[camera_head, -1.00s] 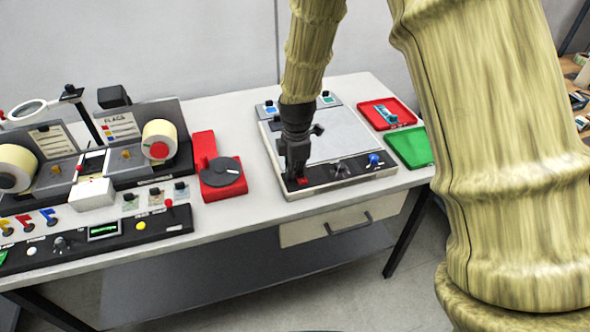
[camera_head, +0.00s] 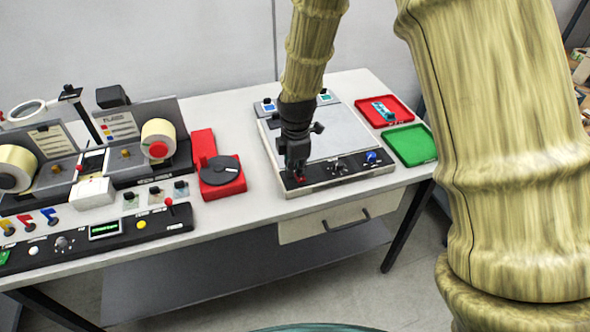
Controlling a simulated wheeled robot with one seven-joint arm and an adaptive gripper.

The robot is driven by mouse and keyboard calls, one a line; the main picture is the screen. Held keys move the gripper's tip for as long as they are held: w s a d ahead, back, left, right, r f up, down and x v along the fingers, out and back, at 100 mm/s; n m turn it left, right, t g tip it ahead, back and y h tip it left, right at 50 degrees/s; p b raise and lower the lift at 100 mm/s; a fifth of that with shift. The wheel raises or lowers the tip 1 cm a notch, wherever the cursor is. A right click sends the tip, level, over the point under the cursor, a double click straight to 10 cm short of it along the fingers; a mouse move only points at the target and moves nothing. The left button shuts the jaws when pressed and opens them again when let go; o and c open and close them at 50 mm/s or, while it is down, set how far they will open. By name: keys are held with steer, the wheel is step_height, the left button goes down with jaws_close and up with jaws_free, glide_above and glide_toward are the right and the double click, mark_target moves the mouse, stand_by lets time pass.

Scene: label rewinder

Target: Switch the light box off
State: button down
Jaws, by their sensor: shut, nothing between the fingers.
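The light box (camera_head: 342,132) is a low white-edged box with a flat grey top on the table, right of centre. Its dark front strip carries a red switch (camera_head: 300,180) at the left end, a black knob (camera_head: 338,168) and a blue knob (camera_head: 371,156). My gripper (camera_head: 297,176) is shut and empty, pointing down at the left end of this strip. Its tips are at the red switch and partly hide it; I cannot tell whether they touch it. The top looks plain grey, with no clear glow.
A red base with a black dial (camera_head: 221,172) stands left of the box, beside the label rewinder (camera_head: 95,165). A red tray (camera_head: 372,118) and a green tray (camera_head: 412,146) lie to the right. A drawer (camera_head: 330,222) is under the tabletop.

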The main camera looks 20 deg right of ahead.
steer(key=r+p, duration=0.2)
steer(key=r, duration=0.1)
steer(key=shift+w+r, duration=0.2)
steer(key=shift+r, duration=0.1)
steer(key=shift+w+r, duration=0.15)
step_height(320, 180, up, 9)
steer(key=b, duration=0.3)
steer(key=shift+w, duration=0.45)
